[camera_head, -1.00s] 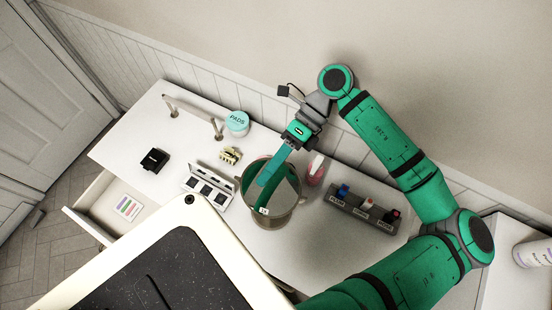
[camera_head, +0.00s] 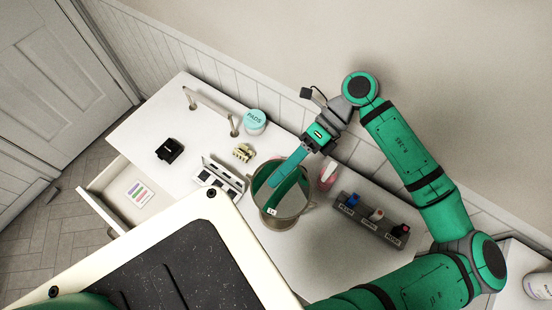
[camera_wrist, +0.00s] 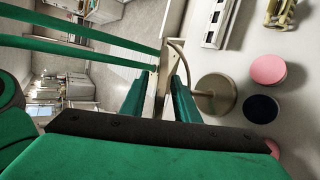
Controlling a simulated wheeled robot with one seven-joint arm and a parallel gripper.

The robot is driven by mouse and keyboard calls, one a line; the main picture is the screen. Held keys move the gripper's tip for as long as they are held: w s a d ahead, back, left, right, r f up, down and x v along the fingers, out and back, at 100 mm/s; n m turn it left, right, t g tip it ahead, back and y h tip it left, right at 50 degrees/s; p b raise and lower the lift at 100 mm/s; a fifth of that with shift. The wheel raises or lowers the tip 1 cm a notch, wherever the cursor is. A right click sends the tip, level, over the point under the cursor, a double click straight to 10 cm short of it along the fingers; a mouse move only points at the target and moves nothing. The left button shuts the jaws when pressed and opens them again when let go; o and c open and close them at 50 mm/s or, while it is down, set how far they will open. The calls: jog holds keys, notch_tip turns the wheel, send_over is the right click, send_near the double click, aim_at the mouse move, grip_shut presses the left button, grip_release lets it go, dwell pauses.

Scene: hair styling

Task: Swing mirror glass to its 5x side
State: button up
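The round mirror (camera_head: 290,204) stands on the tabletop in a metal frame, its glass facing up toward the head camera and reflecting green. A small white label (camera_head: 271,212) sits at its near rim; I cannot read it surely. In the wrist view the mirror (camera_wrist: 160,88) is nearly edge-on, with its stand's round base (camera_wrist: 215,95) to the right. My gripper (camera_head: 275,188) reaches over the mirror from the upper right. In the wrist view its fingers (camera_wrist: 158,100) lie apart on either side of the mirror; contact cannot be told.
The white table (camera_head: 140,120) also holds a labelled bottle rack (camera_head: 370,222), a pink item (camera_head: 327,177), a PADS jar (camera_head: 254,121), a claw clip (camera_head: 243,152), a palette (camera_head: 219,180) and a black box (camera_head: 169,150). A drawer (camera_head: 98,205) stands open at left.

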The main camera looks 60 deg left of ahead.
aim_at(276, 200)
jog(key=r, duration=0.3)
jog(key=shift+s+d+r, duration=0.25)
jog(key=shift+s+r, duration=0.1)
jog(key=s+d+r, duration=0.8)
jog(key=s+r, duration=0.1)
jog(key=s, duration=0.1)
jog(key=shift+d, duration=0.15)
jog(key=shift+c, duration=0.3)
